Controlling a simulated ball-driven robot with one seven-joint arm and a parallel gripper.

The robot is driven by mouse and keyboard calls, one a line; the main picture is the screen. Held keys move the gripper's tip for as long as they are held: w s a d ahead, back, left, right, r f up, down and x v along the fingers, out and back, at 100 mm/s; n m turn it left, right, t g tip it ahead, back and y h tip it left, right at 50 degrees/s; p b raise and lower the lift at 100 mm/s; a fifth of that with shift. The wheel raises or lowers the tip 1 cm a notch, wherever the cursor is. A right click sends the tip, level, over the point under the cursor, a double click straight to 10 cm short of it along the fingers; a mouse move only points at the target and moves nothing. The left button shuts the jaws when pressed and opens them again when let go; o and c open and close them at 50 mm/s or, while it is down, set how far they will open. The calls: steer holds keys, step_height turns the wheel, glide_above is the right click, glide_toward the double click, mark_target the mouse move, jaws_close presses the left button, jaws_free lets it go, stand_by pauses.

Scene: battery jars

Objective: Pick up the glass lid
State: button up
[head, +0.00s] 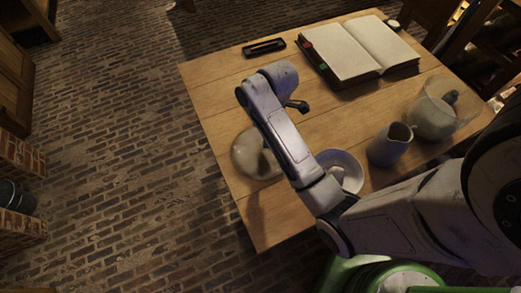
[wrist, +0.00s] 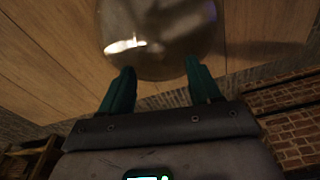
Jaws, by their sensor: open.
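A clear, round glass piece, which looks like the glass lid (head: 247,155), sits near the left edge of the wooden table in the head view, partly hidden by my forearm. In the wrist view a round glass thing, apparently the same lid (wrist: 158,35), fills the top middle, with a bright reflection on its left side. My gripper (wrist: 160,76) is open, its two teal fingers apart and pointing toward the glass rim. Nothing shows held between them. I cannot tell whether the fingers touch the glass. In the head view my fingertips are hidden behind my arm.
On the table (head: 222,92) stand a white dish (head: 348,163), a grey pitcher (head: 389,147) and a glass jar (head: 452,108) to the right. An open book (head: 357,49) and a dark case (head: 264,47) lie at the back. The brick floor (head: 110,150) is clear at left.

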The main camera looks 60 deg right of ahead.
mark_target(261, 144)
steer(key=shift+w+a+f, duration=0.1)
steer(key=shift+w+f, duration=0.1)
steer(key=shift+f, duration=1.15)
steer(key=shift+w+a+f, duration=0.1)
steer(key=shift+w+f, duration=0.15)
steer(key=shift+f, duration=1.1)
steer(key=shift+w+f, duration=0.2)
steer(key=shift+f, duration=1.15)
jaws_close()
